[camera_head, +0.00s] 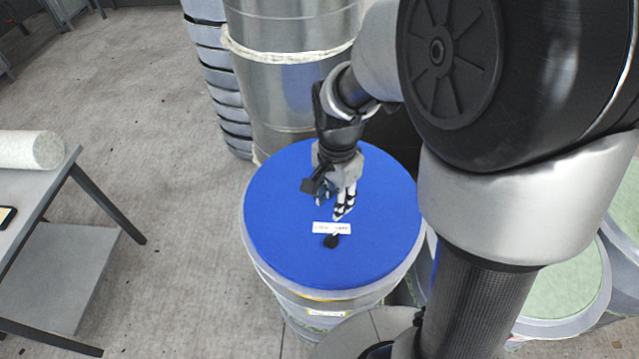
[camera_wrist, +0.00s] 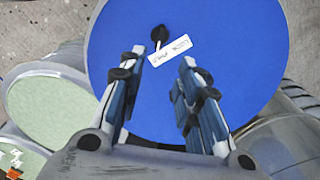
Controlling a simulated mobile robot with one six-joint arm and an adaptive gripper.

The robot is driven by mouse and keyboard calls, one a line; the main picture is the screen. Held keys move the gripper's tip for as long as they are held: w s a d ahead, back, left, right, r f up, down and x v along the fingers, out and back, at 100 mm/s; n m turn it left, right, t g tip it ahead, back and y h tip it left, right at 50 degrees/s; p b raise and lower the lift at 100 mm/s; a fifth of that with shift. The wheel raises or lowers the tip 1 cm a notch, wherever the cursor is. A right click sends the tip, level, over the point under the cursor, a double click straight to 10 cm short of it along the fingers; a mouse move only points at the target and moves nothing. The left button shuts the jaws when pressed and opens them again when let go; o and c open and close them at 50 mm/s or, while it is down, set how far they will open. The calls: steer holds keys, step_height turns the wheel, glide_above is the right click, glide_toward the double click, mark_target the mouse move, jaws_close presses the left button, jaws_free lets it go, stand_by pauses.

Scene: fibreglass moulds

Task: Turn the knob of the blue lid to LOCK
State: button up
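The blue lid (camera_head: 285,230) lies flat on a round drum in the head view and fills the middle of the wrist view (camera_wrist: 240,50). A black knob (camera_head: 332,241) sits on the lid beside a white label (camera_head: 332,228). In the wrist view the knob (camera_wrist: 159,34) is beyond my fingertips, and the label (camera_wrist: 170,49) lies next to it, its print too small to read surely. My gripper (camera_head: 340,212) is above the lid, behind the label in the head view. In the wrist view its two fingers (camera_wrist: 163,63) are apart with nothing between them.
A grey table (camera_head: 50,235) with a pale roll (camera_head: 30,150) stands at the left. Tall metal drums (camera_head: 285,90) stand behind the lid. Green-topped drums (camera_head: 570,285) stand at the right. The floor between table and lid is clear.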

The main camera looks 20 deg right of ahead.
mark_target(332, 237)
step_height(332, 237, down, 16)
steer(key=b, duration=0.4)
steer(key=shift+c, duration=0.4)
steer(key=shift+r, duration=0.1)
jaws_close()
